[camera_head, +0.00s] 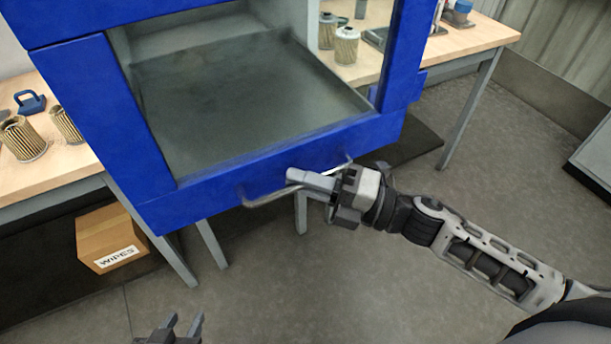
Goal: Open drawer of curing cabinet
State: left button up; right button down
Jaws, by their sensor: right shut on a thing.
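I cannot tell from this single view whether the drawer is pulled out. My left gripper (185,324) is low at the bottom edge of the view, its two fingers apart and empty, well away from the cabinet.
Wooden benches (62,169) stand behind the cabinet on both sides. A cardboard box marked WIPES (100,228) sits under the left bench. The floor before me is clear.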

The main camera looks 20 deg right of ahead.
jog(key=c, duration=1.5)
grip_release()
jog(key=shift+o, duration=0.2)
jog(key=b+v, duration=0.3)
jog(key=v, duration=1.3)
jog(key=w+a+f+m+t+h, duration=0.1)
jog(key=w+f+m+t+h, duration=0.1)
jog(key=f+m+h, duration=0.6)
jog(key=w+f+m+t+h, duration=0.1)
jog(key=f+m+t+h, duration=0.15)
jog(key=m, duration=0.85)
jog(key=s+a+f+m+g+h, duration=0.2)
jog(key=a+f+m+g, duration=0.3)
jog(key=a+f+m, duration=0.3)
jog(key=shift+s+a+m, duration=0.35)
jog(key=shift+s+m, duration=0.25)
jog(key=shift+s, duration=0.2)
